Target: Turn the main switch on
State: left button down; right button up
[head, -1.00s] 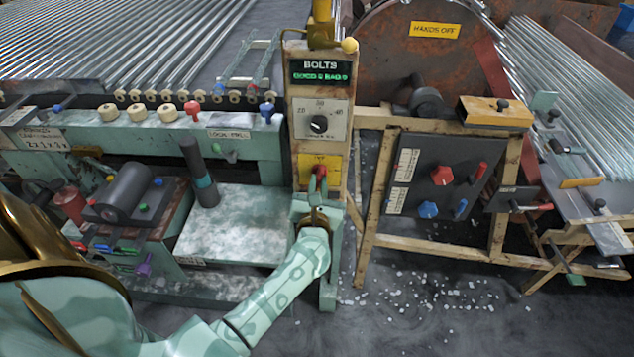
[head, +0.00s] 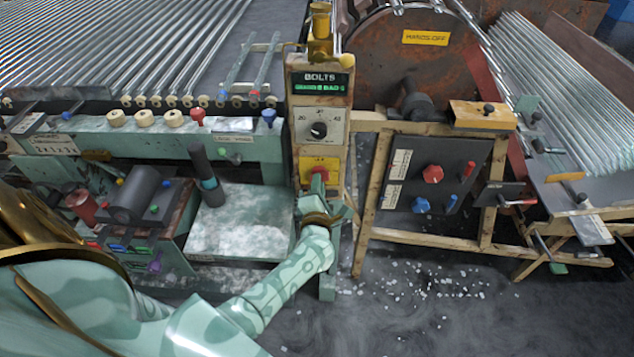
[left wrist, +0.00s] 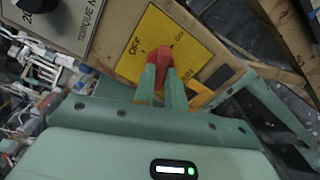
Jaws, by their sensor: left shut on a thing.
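The main switch has a red handle (head: 319,173) on a yellow plate (head: 307,164), low on the wooden post below a dial. In the left wrist view, the yellow plate (left wrist: 150,28) carries the word OFF left of the red handle (left wrist: 160,55); smaller lettering to the right is hard to read. My left gripper (head: 317,186) is at the handle. In the left wrist view, its two green fingers (left wrist: 160,76) are closed on the handle from either side and hide its lower part. I cannot tell the switch position. My right gripper is not in view.
Above the switch are a grey dial (head: 319,130) and a lit BOLTS display (head: 320,83). A green bench (head: 240,222) stands left. A wooden frame with a dark panel (head: 408,165) and knobs stands right. White bits litter the floor.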

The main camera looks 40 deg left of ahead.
pick_arm(q)
jog(key=shift+m+p, duration=0.75)
jog(key=shift+m, duration=1.35)
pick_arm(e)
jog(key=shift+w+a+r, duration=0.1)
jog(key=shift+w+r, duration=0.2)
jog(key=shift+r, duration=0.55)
pick_arm(q)
jog(key=shift+d+f, duration=0.1)
jog(key=c, duration=1.4)
grip_release()
jog(key=shift+c, duration=0.2)
jog(key=shift+s, duration=0.1)
